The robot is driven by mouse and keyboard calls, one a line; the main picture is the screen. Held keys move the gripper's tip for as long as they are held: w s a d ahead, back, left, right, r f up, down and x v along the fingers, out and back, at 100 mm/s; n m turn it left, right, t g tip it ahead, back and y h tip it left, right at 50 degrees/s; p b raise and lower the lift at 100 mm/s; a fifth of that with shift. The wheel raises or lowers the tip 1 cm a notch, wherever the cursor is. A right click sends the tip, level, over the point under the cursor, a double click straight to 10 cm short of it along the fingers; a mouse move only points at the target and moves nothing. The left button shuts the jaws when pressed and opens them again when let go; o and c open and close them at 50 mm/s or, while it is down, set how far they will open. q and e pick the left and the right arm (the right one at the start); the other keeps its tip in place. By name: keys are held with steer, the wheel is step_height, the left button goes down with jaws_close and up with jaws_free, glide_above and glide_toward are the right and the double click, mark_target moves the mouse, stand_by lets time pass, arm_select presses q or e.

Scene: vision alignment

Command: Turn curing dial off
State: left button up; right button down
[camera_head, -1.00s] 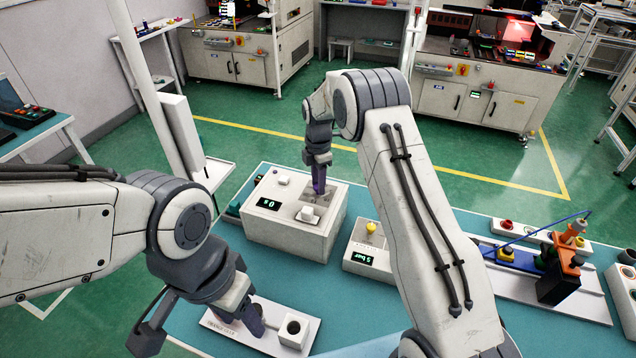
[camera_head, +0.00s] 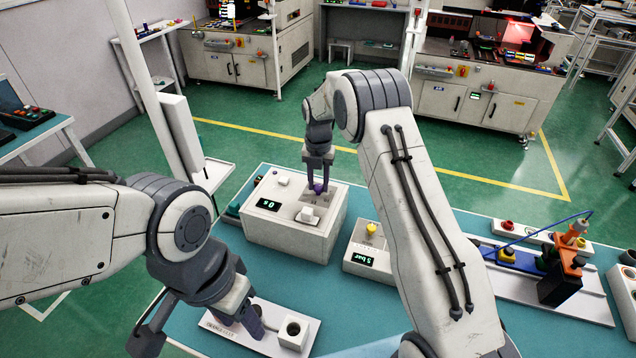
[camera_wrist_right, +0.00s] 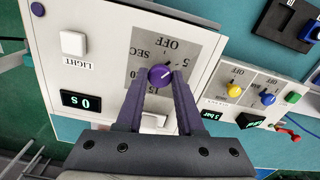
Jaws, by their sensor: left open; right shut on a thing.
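The curing dial is a round purple knob (camera_wrist_right: 160,75) on the grey plate of a white box (camera_head: 262,228). The plate is printed with OFF, 5, SEC and 15. The box's display (camera_wrist_right: 88,102) reads 0 s. My left gripper (camera_head: 205,328) is open, low over a white panel (camera_head: 270,340).
A white LIGHT button (camera_wrist_right: 73,43) sits on the same box. A smaller box (camera_head: 362,262) with a yellow knob and a 5 bar display stands to its right. Farther right is a fixture (camera_head: 562,265) with orange and black parts. Teal tabletop between them is free.

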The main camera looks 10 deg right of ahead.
mark_target(318, 186)
steer(key=shift+w+r+n, duration=0.15)
steer(key=shift+n, duration=1.05)
steer(key=c, duration=0.5)
jaws_free()
steer(key=shift+r, duration=0.35)
step_height(318, 186, up, 10)
steer(key=shift+f+b, duration=0.15)
steer(key=shift+b, duration=0.95)
